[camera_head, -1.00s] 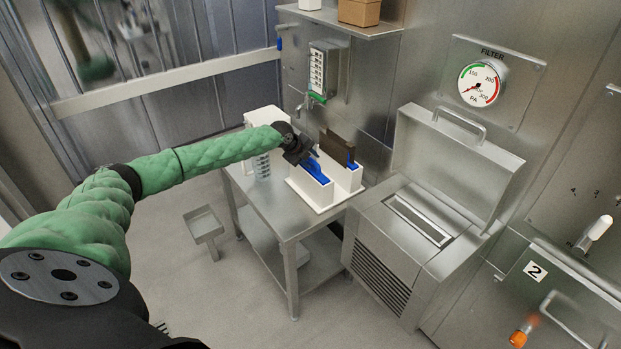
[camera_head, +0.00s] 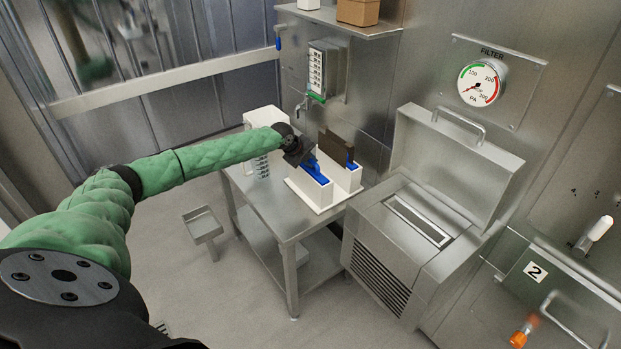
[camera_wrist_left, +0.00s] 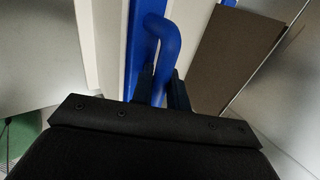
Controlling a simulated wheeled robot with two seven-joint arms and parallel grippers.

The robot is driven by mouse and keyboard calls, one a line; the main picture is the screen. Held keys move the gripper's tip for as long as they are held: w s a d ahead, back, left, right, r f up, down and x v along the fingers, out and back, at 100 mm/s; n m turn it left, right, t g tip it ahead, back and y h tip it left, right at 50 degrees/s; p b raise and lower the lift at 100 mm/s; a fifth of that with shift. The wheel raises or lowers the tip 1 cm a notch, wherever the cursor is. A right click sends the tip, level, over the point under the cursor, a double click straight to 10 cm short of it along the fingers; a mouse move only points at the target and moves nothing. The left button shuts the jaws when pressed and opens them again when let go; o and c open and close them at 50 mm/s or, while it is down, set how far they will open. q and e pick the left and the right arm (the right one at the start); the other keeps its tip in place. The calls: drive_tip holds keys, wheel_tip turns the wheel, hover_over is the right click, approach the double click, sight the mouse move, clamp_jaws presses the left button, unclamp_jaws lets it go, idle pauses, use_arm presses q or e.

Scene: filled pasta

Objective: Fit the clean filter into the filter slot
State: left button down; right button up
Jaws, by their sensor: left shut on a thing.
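A blue-edged filter (camera_head: 322,176), apparently the clean one, sits in the front compartment of a white holder (camera_head: 318,200) on the steel table. My left gripper (camera_head: 309,163) is at its top. In the left wrist view the fingers (camera_wrist_left: 160,88) are shut on its bent blue handle (camera_wrist_left: 165,35). A brown filter (camera_head: 338,147) with a blue handle stands in the rear compartment; its brown face also shows in the left wrist view (camera_wrist_left: 232,50). The filter slot (camera_head: 418,219) is a framed rectangular opening in the top of the steel unit, under a raised lid (camera_head: 455,160). My right gripper is out of view.
The steel table (camera_head: 270,208) stands left of the slotted unit (camera_head: 380,265). A tap (camera_head: 306,103) and wall box (camera_head: 328,70) are behind the holder. A filter gauge (camera_head: 480,82) hangs above the lid. A small tray (camera_head: 202,223) stands left of the table.

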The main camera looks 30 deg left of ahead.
use_arm(q)
drive_tip(key=shift+a+r, duration=0.1)
drive_tip(key=shift+r, duration=0.5)
idle(0.4)
idle(0.4)
